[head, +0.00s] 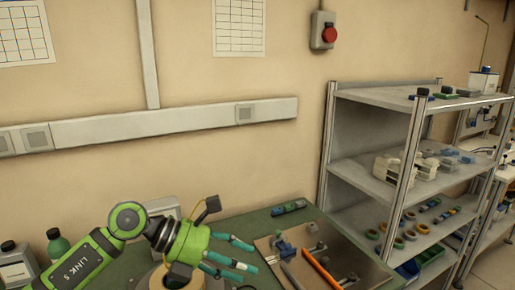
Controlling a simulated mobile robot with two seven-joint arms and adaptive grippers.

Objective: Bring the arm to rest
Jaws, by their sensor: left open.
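My left arm comes in from the lower left over the green bench (260,222). Its gripper (250,257) points right, with its teal fingers spread apart and nothing between them. The fingers are near the left edge of a brown board (345,262) on the bench; whether they touch it I cannot tell. A beige roll (155,280) shows partly below my wrist, cut off by the frame's bottom edge. Several small coloured tape reels (398,243) lie on a lower shelf at the right. My right gripper is out of view.
The board holds metal clamps (285,247) and an orange bar (318,268). A blue-green tool (289,207) lies behind it. A green bottle (57,245) and a grey canister (16,268) stand left of my arm. A metal shelf unit (410,150) rises at the right.

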